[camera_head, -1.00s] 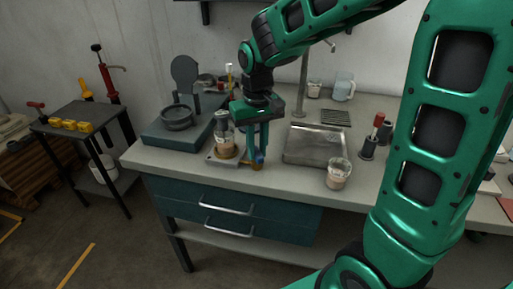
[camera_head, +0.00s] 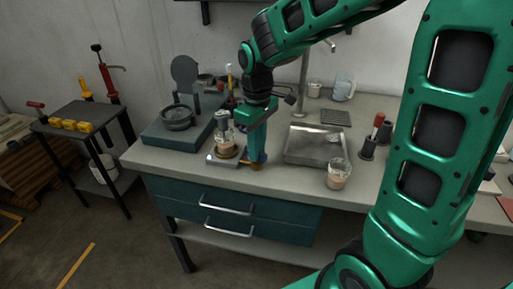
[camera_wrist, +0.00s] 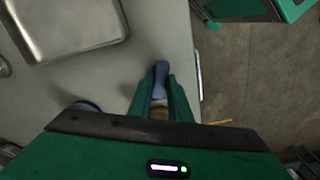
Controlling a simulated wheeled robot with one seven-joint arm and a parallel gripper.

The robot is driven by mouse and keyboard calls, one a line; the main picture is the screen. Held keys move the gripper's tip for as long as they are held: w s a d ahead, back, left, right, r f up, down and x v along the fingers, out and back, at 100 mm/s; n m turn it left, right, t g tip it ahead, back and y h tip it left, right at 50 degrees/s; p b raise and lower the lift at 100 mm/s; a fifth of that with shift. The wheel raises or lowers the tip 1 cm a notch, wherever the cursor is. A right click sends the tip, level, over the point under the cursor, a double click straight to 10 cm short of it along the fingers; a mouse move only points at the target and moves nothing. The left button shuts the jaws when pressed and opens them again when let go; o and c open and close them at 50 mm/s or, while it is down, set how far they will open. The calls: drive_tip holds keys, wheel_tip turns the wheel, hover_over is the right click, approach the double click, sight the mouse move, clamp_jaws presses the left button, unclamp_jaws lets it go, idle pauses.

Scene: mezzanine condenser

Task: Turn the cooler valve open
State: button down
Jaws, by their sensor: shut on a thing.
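The cooler valve has a blue handle (camera_head: 262,157) above a brass-coloured body (camera_head: 256,166), at the front edge of the bench, right of a small glass vessel with tan contents (camera_head: 226,148). My gripper (camera_head: 255,154) points straight down onto the valve. In the wrist view, my gripper's fingers (camera_wrist: 160,101) lie on both sides of the blue handle (camera_wrist: 161,72), shut on it, and its end sticks out beyond the fingertips. The fingers hide part of the handle and most of the valve body. How far the valve is turned cannot be told.
A metal tray (camera_head: 316,143) and a beaker (camera_head: 338,175) stand to the right on the bench (camera_head: 285,177). A teal-grey device with a round bowl (camera_head: 177,117) stands left. Drawers (camera_head: 228,214) are below. The floor in front is clear.

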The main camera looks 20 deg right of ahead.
idle(0.4)
drive_tip(key=c, duration=1.6)
unclamp_jaws()
drive_tip(key=shift+c, duration=0.2)
wheel_tip(320, 180, up, 11)
drive_tip(key=shift+f, duration=0.15)
